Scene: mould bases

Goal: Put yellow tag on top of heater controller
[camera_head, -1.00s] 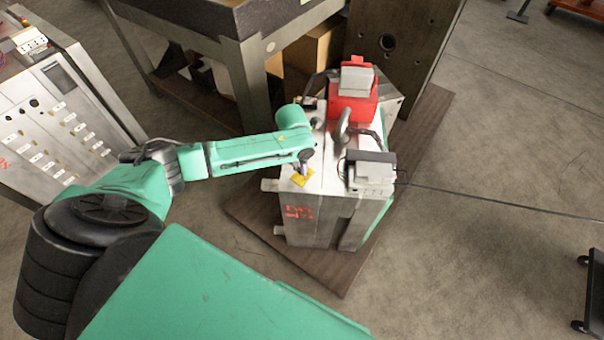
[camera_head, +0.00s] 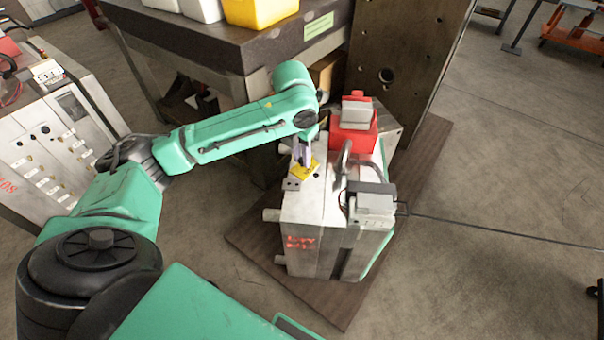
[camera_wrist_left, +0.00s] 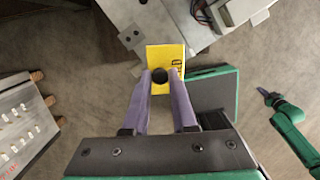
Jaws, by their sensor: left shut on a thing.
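My left gripper (camera_head: 304,160) is shut on the yellow tag (camera_head: 306,171) and holds it just above the near left part of the grey steel mould base (camera_head: 318,215). In the left wrist view the tag (camera_wrist_left: 165,56) shows dark lettering, and a round black piece on it sits between my purple fingers (camera_wrist_left: 160,76). The grey cabinet with rows of sockets at the left (camera_head: 50,135) looks like the heater controller; the left wrist view shows part of it (camera_wrist_left: 22,125). A green arm, seemingly my right, shows at the right there; its small dark tip (camera_wrist_left: 265,92) is unclear.
A red box (camera_head: 354,138) and a grey connector box (camera_head: 372,203) with a cable stand on the mould base. The base rests on a brown board (camera_head: 330,300). Behind is a heavy table (camera_head: 235,55) with white and yellow bins. Floor separates cabinet and mould base.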

